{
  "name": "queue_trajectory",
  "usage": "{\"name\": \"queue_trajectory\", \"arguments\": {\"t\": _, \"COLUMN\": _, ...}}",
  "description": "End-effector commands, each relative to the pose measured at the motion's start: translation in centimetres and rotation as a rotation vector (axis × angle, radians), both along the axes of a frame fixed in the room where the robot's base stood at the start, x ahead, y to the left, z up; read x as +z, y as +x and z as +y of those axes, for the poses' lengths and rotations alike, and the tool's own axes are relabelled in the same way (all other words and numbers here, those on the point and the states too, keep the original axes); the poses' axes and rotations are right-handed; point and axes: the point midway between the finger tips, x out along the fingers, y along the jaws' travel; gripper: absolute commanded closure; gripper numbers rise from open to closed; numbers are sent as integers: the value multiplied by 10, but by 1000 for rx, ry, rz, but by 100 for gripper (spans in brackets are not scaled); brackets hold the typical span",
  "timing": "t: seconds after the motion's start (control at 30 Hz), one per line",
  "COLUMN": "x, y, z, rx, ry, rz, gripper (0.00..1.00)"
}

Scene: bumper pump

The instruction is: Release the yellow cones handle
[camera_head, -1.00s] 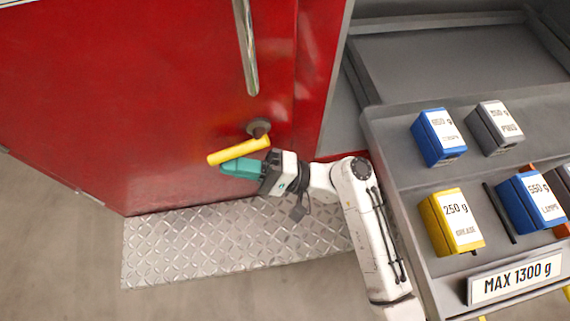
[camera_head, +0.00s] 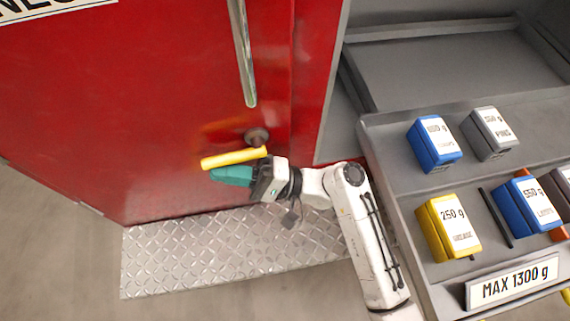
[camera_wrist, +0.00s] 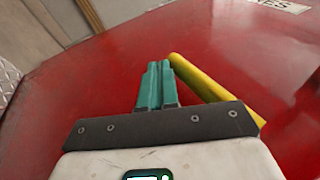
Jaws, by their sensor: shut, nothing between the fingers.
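The yellow handle (camera_head: 234,158) is a bar on a dark round mount (camera_head: 257,136) on the red door (camera_head: 150,110). It points left from the mount, tilted slightly down. My gripper (camera_head: 215,174), with teal fingers, is just below the handle in the head view. In the wrist view the teal fingers (camera_wrist: 158,72) are shut together with nothing between them. The yellow handle (camera_wrist: 205,85) runs slantwise along their right side, outside the fingers. Whether a finger touches the handle I cannot tell. The wrist body hides the handle's near end.
A grey shelf unit at right holds blue boxes (camera_head: 434,143), a grey box (camera_head: 489,133) and a yellow box (camera_head: 449,228), with a sign (camera_head: 513,281) at its front. A long metal bar (camera_head: 242,55) is above the handle. A metal tread plate (camera_head: 200,250) lies below the door.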

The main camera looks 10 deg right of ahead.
Motion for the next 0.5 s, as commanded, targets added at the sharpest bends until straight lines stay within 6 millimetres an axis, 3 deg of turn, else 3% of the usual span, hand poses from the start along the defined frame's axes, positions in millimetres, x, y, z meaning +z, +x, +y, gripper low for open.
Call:
{"name": "queue_trajectory", "arguments": {"t": 0.27, "x": 12, "y": 0, "z": 0, "rx": 0, "ry": -1, "rz": -4, "gripper": 100}}
{"name": "queue_trajectory", "arguments": {"t": 0.4, "x": 40, "y": -1, "z": 0, "rx": -1, "ry": 4, "rz": -12, "gripper": 100}}
{"name": "queue_trajectory", "arguments": {"t": 0.5, "x": 57, "y": -15, "z": -5, "rx": 0, "ry": 7, "rz": -14, "gripper": 100}}
